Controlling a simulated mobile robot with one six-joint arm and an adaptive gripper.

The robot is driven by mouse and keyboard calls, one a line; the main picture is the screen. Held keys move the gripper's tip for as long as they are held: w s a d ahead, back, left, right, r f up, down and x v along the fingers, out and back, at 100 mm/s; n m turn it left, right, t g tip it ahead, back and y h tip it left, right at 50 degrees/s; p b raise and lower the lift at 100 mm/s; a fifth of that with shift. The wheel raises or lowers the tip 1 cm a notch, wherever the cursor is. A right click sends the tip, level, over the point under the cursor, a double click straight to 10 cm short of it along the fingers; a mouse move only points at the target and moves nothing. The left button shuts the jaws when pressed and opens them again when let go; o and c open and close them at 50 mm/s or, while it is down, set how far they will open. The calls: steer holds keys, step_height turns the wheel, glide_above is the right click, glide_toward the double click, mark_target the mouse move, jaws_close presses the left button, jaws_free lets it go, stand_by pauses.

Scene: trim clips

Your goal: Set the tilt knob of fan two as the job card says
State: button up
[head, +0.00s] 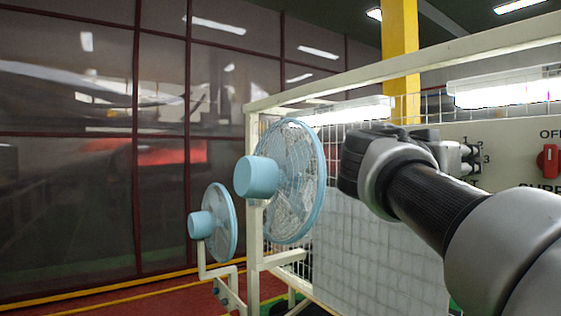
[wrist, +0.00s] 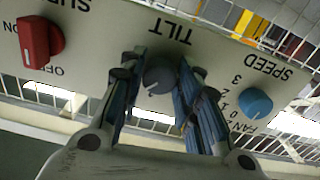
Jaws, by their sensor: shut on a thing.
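The tilt knob (wrist: 159,77), dark grey and round, sits under the word TILT on a pale panel (wrist: 215,55), upside down in the wrist view. My gripper (wrist: 160,62) is shut on the knob, one blue-padded finger on each side. In the head view my gripper (head: 470,158) is at the panel (head: 510,140), and the knob is hidden. A larger blue fan (head: 258,177) and a smaller blue fan (head: 202,224) stand to the left. I cannot tell which is fan two. No job card is visible.
A red supply switch (wrist: 38,42) and a blue speed knob (wrist: 255,103) flank the tilt knob on the panel. The red switch also shows in the head view (head: 549,161). A cream frame with white wire mesh (head: 345,260) is below and behind my arm.

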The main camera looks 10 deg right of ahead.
steer(key=shift+n+b, duration=0.3)
steer(key=shift+n, duration=3.9)
steer(key=o, duration=1.1)
steer(key=shift+c, duration=0.2)
steer(key=v, duration=1.2)
